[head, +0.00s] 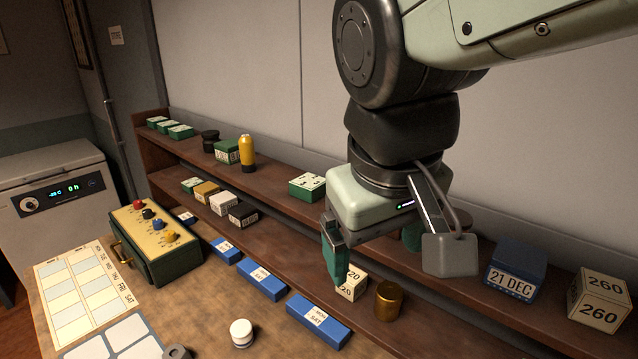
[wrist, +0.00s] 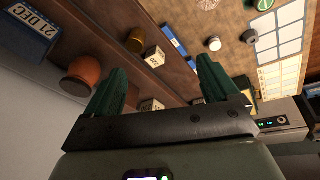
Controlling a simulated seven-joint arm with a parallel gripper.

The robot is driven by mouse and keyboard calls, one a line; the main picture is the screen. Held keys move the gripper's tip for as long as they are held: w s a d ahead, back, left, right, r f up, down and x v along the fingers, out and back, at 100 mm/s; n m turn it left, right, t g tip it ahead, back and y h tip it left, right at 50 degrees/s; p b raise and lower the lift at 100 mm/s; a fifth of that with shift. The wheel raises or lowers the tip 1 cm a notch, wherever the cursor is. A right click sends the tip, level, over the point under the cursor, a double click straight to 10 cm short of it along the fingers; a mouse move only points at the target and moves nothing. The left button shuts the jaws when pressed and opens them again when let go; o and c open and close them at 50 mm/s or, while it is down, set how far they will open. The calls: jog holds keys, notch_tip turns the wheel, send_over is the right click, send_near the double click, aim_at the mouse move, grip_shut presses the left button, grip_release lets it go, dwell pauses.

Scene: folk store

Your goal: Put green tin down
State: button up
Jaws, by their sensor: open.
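My gripper (head: 376,264) is open, hanging over the front of the upper shelf right of centre, with nothing between its green fingers. In the wrist view my gripper (wrist: 162,66) also shows a clear gap between the fingertips. A low green tin with a white top (head: 307,187) rests on the upper shelf, just left of my gripper and apart from it. A taller green tin with a label (head: 228,151) stands further left on that shelf. Several flat green tins (head: 181,131) sit at its far left end. I cannot tell which tin the task means.
A cream numbered block (head: 352,283) and a brass cylinder (head: 389,301) stand on the lower shelf below my gripper. A blue date box (head: 513,270) and a 260 block (head: 599,300) are to the right. An orange pot (wrist: 84,70) shows in the wrist view.

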jog(key=s+d+m, duration=0.1)
jog(key=s+r+m+t, duration=0.1)
jog(key=s+d+m+t, duration=0.1)
jog(key=shift+s+d+r+y, duration=0.2)
jog(key=shift+d+r+y, duration=0.1)
jog(key=shift+d, duration=0.05)
dwell(1.0)
